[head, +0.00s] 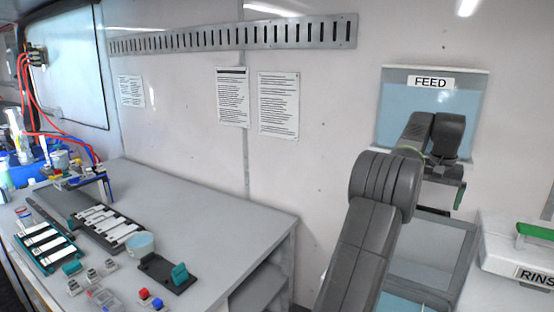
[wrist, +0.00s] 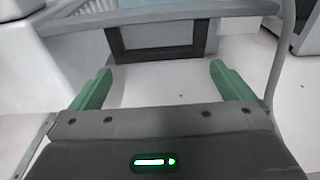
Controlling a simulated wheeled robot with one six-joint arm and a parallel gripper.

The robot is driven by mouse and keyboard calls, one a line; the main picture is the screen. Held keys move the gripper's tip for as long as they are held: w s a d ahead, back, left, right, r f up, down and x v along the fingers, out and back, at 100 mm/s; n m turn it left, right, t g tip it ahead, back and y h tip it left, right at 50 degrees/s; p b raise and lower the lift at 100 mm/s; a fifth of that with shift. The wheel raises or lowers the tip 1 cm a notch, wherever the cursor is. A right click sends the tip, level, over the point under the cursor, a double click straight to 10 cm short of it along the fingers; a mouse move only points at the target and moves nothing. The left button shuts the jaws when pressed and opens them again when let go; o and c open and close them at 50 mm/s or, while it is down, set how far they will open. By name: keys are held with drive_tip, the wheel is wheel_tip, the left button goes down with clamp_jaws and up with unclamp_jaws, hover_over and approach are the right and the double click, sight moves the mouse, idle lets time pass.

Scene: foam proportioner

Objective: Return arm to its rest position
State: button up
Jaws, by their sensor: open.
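My gripper (wrist: 158,82) shows in the wrist view with its two green fingers spread wide apart and nothing between them. A pale floor or panel and a dark frame (wrist: 158,52) lie beyond the fingers. In the head view my arm rises at the right of centre and bends over in front of the FEED container. One green finger of my gripper (head: 459,196) shows there below the wrist; the rest of it is hidden behind the arm.
The blue FEED container (head: 398,97) is on the wall behind my arm. A white RINSE bin (head: 500,255) with a green handle stands at right. A grey bench (head: 215,220) at left holds racks, a small tub (head: 140,244) and small blocks. Its right end is bare.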

drive_tip(key=shift+w+d+f, duration=0.1)
drive_tip(key=shift+w+f, duration=0.05)
drive_tip(key=shift+f, duration=1.35)
wheel_tip(320, 180, up, 14)
drive_tip(key=s, duration=0.1)
wheel_tip(320, 180, down, 13)
drive_tip(key=s+a, duration=0.1)
drive_tip(key=s, duration=0.1)
drive_tip(key=shift+a+f, duration=0.2)
drive_tip(key=shift+a, duration=0.2)
